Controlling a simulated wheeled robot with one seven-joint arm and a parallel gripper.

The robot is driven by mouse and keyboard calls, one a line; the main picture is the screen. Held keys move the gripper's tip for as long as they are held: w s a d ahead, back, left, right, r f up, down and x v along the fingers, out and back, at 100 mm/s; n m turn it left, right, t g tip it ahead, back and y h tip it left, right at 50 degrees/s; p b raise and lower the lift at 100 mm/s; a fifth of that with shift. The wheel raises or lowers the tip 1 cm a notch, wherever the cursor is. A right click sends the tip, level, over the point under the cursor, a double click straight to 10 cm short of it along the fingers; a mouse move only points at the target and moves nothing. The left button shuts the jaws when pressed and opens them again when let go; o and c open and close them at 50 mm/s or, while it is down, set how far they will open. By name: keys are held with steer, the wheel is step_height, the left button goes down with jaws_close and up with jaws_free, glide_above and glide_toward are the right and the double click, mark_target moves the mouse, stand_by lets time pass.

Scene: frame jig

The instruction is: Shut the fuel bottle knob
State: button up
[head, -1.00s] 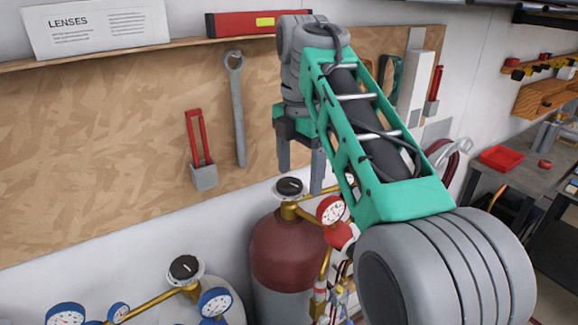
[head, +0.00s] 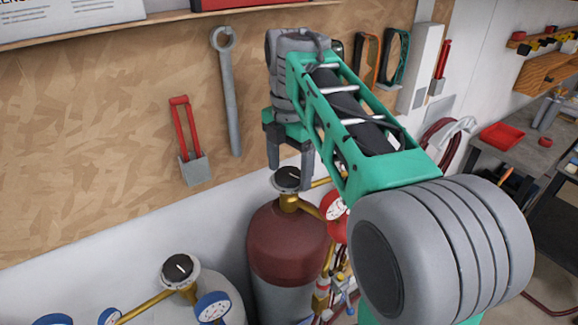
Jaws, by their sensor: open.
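The dark red-topped gas bottle (head: 288,245), with a brass valve and a red gauge (head: 334,215), stands against the wall; I take it to be the fuel bottle. Its round black knob (head: 287,179) sits on top with a light mark on it. My gripper (head: 290,176) is open and points down at this knob. One finger is to the left of the knob and one to the right, with the knob between them in the picture. I cannot tell whether the fingertips touch it. The arm hides part of the brass fittings.
A grey bottle with its own black knob (head: 180,269) and a blue gauge (head: 213,307) stands to the lower left. Behind hang a wrench (head: 229,95) and a red-handled tool (head: 186,142) on the wooden board (head: 90,150). A workbench is at the right.

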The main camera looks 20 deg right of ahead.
steer(key=c, duration=1.4)
